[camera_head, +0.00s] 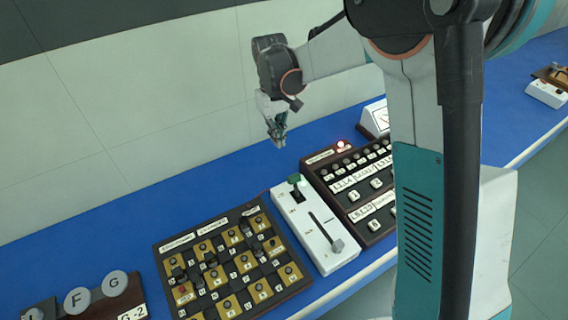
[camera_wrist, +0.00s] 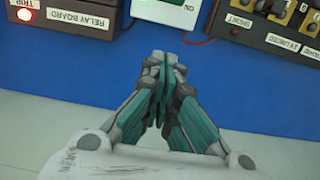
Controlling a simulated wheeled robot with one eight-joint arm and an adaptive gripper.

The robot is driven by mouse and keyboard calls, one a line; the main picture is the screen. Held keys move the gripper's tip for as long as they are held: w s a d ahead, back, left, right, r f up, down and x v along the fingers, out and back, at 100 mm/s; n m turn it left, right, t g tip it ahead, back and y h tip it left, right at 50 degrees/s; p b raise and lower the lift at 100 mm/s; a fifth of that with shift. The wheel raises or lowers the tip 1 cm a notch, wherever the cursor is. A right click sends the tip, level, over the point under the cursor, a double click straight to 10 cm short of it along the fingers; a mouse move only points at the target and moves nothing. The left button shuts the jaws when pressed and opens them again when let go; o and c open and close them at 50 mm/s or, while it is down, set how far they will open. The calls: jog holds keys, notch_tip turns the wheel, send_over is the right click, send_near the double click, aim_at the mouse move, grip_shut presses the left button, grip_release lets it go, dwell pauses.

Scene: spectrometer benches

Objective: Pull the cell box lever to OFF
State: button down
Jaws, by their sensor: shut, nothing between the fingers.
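The white box (camera_head: 313,232) that looks like the cell box stands on the blue bench between two dark boards. A green-knobbed lever (camera_head: 295,180) stands in a slot at its far end, and a grey knob (camera_head: 337,245) sits at the near end of a longer slot. The box's edge with an ON label (camera_wrist: 166,13) shows at the top of the wrist view; the lever itself is out of that view. My gripper (camera_head: 279,141) is shut and empty, above the bench beyond the box, apart from the lever. Its closed fingers (camera_wrist: 164,64) point towards the box in the wrist view.
The relay board (camera_head: 352,190), with a lit red lamp (camera_head: 340,143), is right of the box. A board with yellow squares (camera_head: 235,262) is left. Bare blue bench (camera_head: 215,175) lies behind them, before the pale wall.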

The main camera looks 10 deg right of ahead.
aim_at(296, 186)
jog(key=shift+s+d+f+b, duration=0.3)
jog(key=shift+s+f+b, duration=0.35)
jog(key=shift+f, duration=0.75)
jog(key=shift+s+d+f+b, duration=0.35)
jog(key=shift+s+f, duration=0.4)
jog(key=shift+f, duration=0.6)
jog(key=shift+s+d+f+b, duration=0.25)
jog(key=shift+s+f+b, duration=0.4)
jog(key=shift+f, duration=0.75)
jog(key=shift+s, duration=0.1)
jog(key=shift+r, duration=0.1)
